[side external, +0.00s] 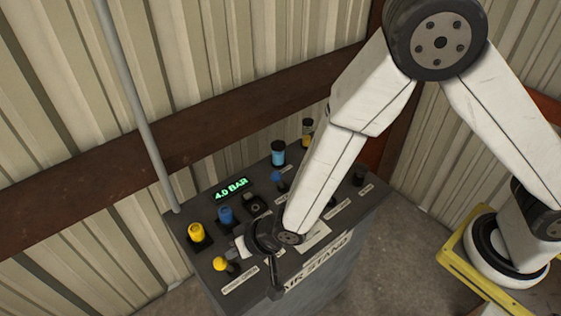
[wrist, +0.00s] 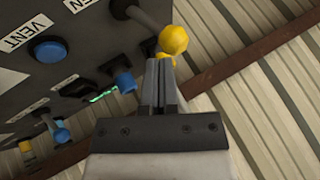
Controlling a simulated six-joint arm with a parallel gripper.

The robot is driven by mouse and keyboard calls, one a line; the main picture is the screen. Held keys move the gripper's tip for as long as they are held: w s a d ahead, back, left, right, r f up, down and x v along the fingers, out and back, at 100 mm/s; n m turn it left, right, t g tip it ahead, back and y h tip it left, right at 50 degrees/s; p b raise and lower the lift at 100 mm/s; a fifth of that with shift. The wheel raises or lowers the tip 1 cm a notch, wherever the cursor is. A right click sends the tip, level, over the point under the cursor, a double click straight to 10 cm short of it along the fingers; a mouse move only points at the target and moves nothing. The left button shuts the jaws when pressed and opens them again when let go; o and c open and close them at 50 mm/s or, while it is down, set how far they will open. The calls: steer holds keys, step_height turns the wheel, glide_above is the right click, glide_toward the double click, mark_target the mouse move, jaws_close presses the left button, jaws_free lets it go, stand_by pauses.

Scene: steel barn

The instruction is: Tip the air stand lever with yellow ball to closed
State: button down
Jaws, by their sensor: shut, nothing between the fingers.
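The lever's yellow ball (side external: 219,264) is at the front left corner of the grey air stand (side external: 340,262). It stands out on a short arm above a label. In the wrist view the yellow ball (wrist: 173,38) is just beyond my fingertips, slightly to their right. My gripper (wrist: 160,64) is shut and empty, with its fingers side by side. In the side view my gripper (side external: 234,254) is low over the front left of the panel, close to the ball. I cannot tell whether it touches the ball. The lever's pivot is mostly hidden.
A yellow knob (side external: 197,233), a blue knob (side external: 226,215) and a blue-ended lever (side external: 277,178) stand on the panel. A lit display (side external: 231,189) reads 4.0 BAR. A blue button (wrist: 47,49) is beside a VENT label. A grey pipe (side external: 136,100) rises behind.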

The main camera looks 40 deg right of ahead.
steer(key=shift+a, duration=0.7)
steer(key=shift+r, duration=0.2)
steer(key=shift+r, duration=0.55)
steer(key=shift+d+r, duration=0.1)
steer(key=shift+r, duration=0.05)
steer(key=s+d+r, duration=0.1)
steer(key=s+r, duration=0.4)
steer(key=r, duration=0.5)
steer(key=shift+s+r, duration=0.15)
steer(key=shift+s, duration=0.15)
stand_by(0.5)
